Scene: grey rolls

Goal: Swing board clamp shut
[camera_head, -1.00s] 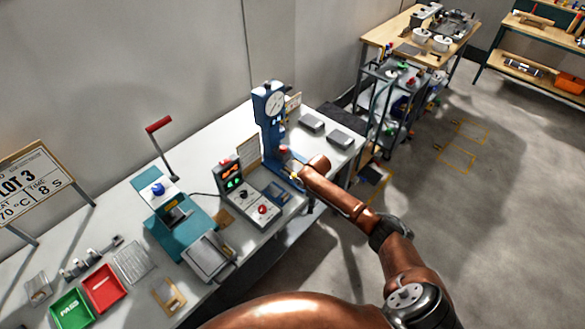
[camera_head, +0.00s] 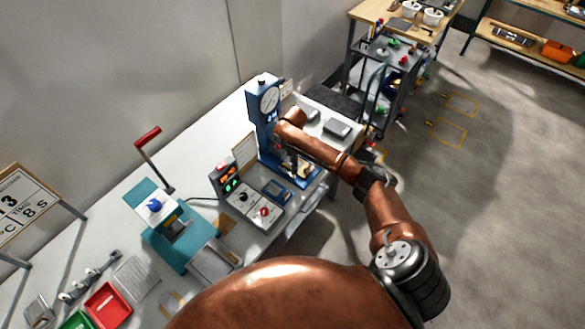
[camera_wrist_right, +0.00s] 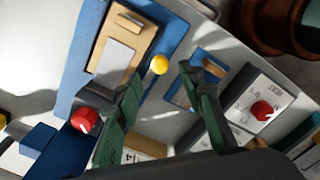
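In the wrist view a blue base plate (camera_wrist_right: 72,62) carries a tan block (camera_wrist_right: 128,24) with a grey flat piece (camera_wrist_right: 115,62) on it, apparently the board clamp. A yellow ball knob (camera_wrist_right: 159,64) sits beside the block's end. My right gripper (camera_wrist_right: 160,78) is open, its dark green fingers on either side of the knob in the picture. The knob looks untouched; its depth from the fingertips is unclear. In the head view the blue press with a dial (camera_head: 265,105) stands at the bench's far end. My left gripper is not in view.
A control box with a red knob (camera_head: 264,212) stands near the press; its red knob also shows in the wrist view (camera_wrist_right: 262,110). A teal fixture (camera_head: 160,225) and a red tray (camera_head: 108,305) lie farther left. Grey blocks (camera_head: 337,128) lie behind my right arm.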

